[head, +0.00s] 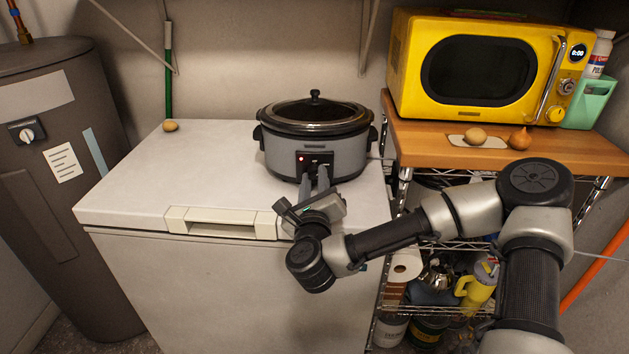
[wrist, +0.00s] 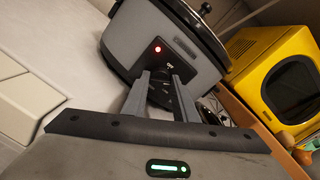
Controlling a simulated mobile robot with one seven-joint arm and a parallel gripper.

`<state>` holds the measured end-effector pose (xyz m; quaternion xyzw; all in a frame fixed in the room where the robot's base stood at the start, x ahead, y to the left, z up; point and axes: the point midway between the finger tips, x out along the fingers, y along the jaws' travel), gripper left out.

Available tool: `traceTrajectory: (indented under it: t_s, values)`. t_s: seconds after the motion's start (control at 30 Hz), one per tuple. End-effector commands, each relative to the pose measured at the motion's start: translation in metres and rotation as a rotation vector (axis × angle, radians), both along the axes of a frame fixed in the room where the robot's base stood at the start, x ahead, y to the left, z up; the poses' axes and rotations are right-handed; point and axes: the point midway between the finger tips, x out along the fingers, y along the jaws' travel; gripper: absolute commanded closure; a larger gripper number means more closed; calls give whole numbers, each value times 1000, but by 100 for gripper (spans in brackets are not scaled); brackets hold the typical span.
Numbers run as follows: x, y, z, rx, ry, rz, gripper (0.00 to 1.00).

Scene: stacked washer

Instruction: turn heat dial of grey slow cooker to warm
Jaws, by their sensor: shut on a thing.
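The grey slow cooker (head: 283,150) with a dark lid stands on the white chest freezer. Its black front panel has a lit red light and a heat dial, and part of the panel is hidden by my fingers. My gripper (head: 315,180) reaches up to the panel from the front. In the wrist view, the slow cooker (wrist: 190,62) is tilted in the picture, and my gripper (wrist: 162,88) has a finger on each side of the black heat dial (wrist: 163,92), shut on it. I cannot read the dial's setting; a small white label shows above it.
The white freezer top (head: 215,160) is clear to the left except for a potato (head: 170,126) at the back. A yellow microwave (head: 480,65) stands on a wooden-topped rack (head: 430,138) to the right. A dark water heater (head: 60,190) stands at the left.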

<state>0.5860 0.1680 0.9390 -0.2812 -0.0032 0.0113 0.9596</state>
Motion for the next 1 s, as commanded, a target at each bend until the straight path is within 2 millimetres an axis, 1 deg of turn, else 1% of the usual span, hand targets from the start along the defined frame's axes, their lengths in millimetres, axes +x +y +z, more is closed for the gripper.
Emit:
traceTrajectory:
  t_s: [0.2, 0.63, 0.67, 0.73, 0.77, 1.0]
  values:
    - [1, -1, 2, 43, -4, -3, 96]
    - [1, -1, 3, 48, -5, -2, 96]
    - [1, -1, 3, 48, -5, -2, 69]
    - [1, -1, 2, 48, -5, -2, 57]
    - [1, 0, 2, 48, -4, -1, 55]
    - [0, 0, 1, 47, -2, -1, 55]
